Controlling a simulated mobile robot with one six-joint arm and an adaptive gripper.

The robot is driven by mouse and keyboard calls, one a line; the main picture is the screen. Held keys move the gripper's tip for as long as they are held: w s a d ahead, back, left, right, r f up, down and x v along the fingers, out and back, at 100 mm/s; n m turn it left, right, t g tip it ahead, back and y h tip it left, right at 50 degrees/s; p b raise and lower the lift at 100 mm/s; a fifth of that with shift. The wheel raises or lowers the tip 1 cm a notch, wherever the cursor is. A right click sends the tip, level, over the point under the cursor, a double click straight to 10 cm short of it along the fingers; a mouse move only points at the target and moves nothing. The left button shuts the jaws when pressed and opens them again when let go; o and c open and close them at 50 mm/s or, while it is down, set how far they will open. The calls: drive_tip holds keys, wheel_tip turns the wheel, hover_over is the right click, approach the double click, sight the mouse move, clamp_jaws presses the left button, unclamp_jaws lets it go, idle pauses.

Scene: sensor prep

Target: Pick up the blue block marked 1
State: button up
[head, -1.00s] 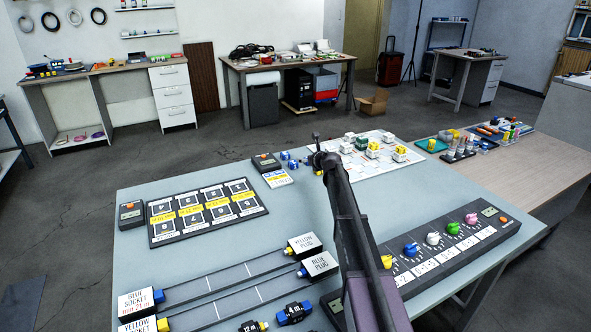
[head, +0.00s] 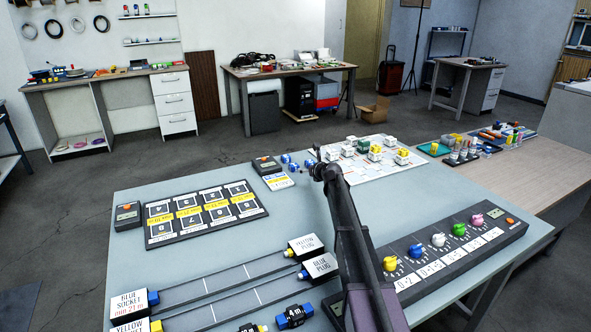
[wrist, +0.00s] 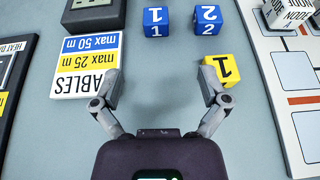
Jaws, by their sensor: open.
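The blue block marked 1 (wrist: 156,21) sits on the table at the top middle of the wrist view, ahead of my gripper. My gripper (wrist: 160,78) is open and empty, its fingers spread wide. A blue block marked 2 (wrist: 208,20) stands just right of the blue 1, with a gap. A yellow block marked 1 (wrist: 220,70) lies right beside my right fingertip; I cannot tell whether they touch. In the head view small blue blocks (head: 287,158) show left of my arm's end, their marks too small to read. My fingers are hidden there.
The cables card (wrist: 85,67) lies by my left finger, with a dark device (wrist: 94,14) beyond it. A white board (wrist: 280,110) with a white block (wrist: 290,14) is at the right. Bare table lies between my fingers and the blue blocks.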

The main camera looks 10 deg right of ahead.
sight(296, 166)
drive_tip(key=b+x, duration=0.2)
drive_tip(key=x, duration=0.5)
drive_tip(key=shift+w+f+b, duration=0.2)
drive_tip(key=shift+w+b, duration=0.1)
drive_tip(key=shift+b, duration=0.1)
drive_tip(key=shift+w+a, duration=0.2)
drive_tip(key=shift+w, duration=0.1)
drive_tip(key=shift+a+b+x, duration=0.2)
drive_tip(key=shift+b+x, duration=0.8)
drive_tip(key=shift+x, duration=1.65)
drive_tip(key=shift+s+r, duration=0.1)
drive_tip(key=c, duration=1.1)
